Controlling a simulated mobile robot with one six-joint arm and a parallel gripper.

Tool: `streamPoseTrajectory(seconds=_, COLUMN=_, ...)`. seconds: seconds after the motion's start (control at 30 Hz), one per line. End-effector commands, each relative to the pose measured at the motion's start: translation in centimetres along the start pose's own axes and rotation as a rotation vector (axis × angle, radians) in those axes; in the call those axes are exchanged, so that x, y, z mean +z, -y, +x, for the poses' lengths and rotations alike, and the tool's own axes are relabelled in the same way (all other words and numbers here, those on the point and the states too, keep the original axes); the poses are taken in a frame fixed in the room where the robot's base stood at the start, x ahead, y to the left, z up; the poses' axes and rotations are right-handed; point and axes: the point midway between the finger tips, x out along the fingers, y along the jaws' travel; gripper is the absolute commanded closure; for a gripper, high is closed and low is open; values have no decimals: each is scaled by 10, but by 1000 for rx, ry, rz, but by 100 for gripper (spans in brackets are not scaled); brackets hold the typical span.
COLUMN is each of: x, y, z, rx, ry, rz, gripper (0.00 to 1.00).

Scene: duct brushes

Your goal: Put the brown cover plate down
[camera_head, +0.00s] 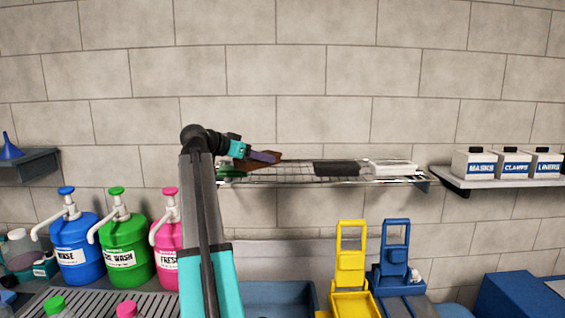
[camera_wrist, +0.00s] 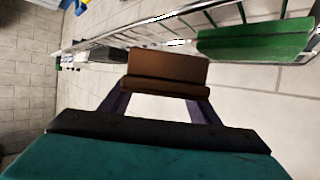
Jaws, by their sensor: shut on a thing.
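The brown cover plate (camera_wrist: 168,68) is between the two fingers of my gripper (camera_wrist: 160,98) in the wrist view. In the head view the plate (camera_head: 243,164) shows as a small tilted brown piece beside my gripper (camera_head: 268,157), at the left end of the wire shelf (camera_head: 290,179). My gripper is shut on the plate. I cannot tell whether the plate touches the shelf.
A green piece (camera_wrist: 255,38) lies at the shelf's left end. A dark grey piece (camera_head: 337,168) and a whitish stack (camera_head: 388,167) occupy its middle and right. White boxes (camera_head: 473,163) stand on the right shelf. Pump jugs (camera_head: 125,250) stand below left.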

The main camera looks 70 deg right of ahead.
Motion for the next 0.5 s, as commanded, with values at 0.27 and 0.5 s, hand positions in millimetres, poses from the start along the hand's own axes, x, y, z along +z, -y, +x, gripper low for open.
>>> streamPoseTrajectory(seconds=0.27, x=-18, y=-13, z=45, rx=2, ry=-1, rz=0, gripper=74)
streamPoseTrajectory(seconds=0.5, x=-25, y=-20, z=73, rx=-1, ry=-1, rz=0, gripper=74)
